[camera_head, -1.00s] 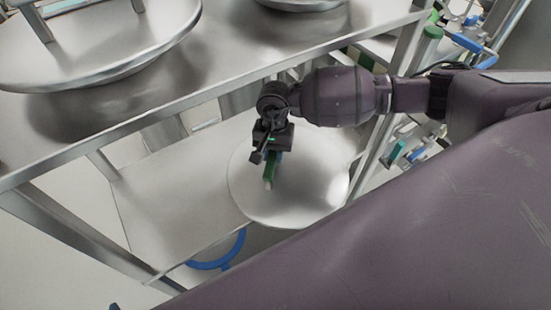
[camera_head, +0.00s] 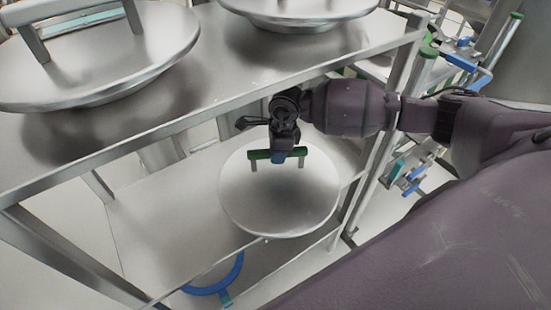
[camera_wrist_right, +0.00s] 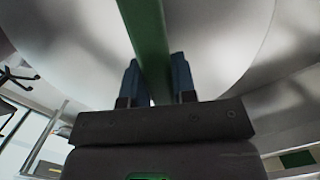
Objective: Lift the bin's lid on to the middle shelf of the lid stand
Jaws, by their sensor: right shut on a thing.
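The bin's lid (camera_head: 280,210) is a round silver disc with a green handle bar (camera_head: 293,155) on two posts. My right gripper (camera_head: 278,155) is shut on the handle, and the wrist view shows its fingers (camera_wrist_right: 157,85) on both sides of the green bar (camera_wrist_right: 148,40). The lid is at the right part of the middle shelf (camera_head: 155,215) of the lid stand, beneath the top shelf. Its near rim reaches about the shelf's front edge. I cannot tell whether it rests on the shelf or hovers just above. My left gripper is out of view.
Two more silver lids, one at the left (camera_head: 95,65) and one at the back (camera_head: 297,12), lie on the top shelf (camera_head: 230,75). The stand's right post (camera_head: 375,150) is close to the lid. The middle shelf is bare on the left. A blue ring (camera_head: 215,287) is below.

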